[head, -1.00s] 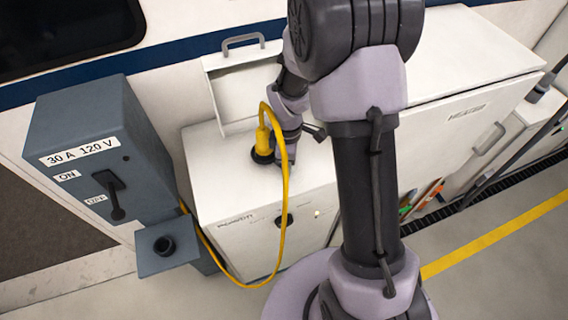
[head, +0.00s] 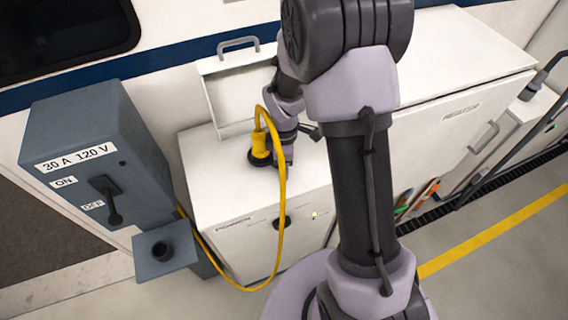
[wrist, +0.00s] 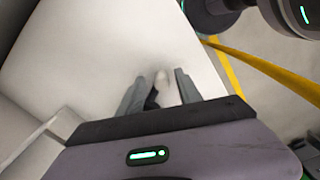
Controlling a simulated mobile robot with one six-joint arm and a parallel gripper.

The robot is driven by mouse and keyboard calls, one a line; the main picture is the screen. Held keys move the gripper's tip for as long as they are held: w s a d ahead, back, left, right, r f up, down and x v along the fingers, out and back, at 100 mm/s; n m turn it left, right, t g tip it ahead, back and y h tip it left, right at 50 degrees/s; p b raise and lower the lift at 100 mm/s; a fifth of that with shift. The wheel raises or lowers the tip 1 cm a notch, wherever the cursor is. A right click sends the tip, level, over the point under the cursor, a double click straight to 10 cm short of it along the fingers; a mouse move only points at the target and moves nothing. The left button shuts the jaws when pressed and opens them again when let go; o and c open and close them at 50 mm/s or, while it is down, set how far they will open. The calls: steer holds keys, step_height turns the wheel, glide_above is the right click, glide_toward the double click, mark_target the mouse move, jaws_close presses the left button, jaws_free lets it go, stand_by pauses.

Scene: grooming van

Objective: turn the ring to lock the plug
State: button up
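The yellow plug (head: 260,143) stands upright on the white cabinet top in the head view, its yellow cord looping over and down the front. The dark ring (head: 258,160) sits around the plug's base. My gripper (head: 284,163) is low over the cabinet top, just right of the plug and ring; whether it touches them cannot be told. In the wrist view my gripper (wrist: 158,88) has its two fingers apart, with pale surface and a small dark shape between them. The plug and ring cannot be made out in the wrist view.
A grey power box (head: 95,150) marked 30 A 120 V, with a lever and a socket shelf (head: 166,252), stands at left. A raised lid (head: 228,95) with a handle is behind the plug. A larger white cabinet (head: 465,70) is at right. The yellow cord (wrist: 265,68) crosses the wrist view's right side.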

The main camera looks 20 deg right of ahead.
step_height(320, 180, up, 17)
steer(key=p, duration=0.4)
steer(key=shift+r, duration=0.2)
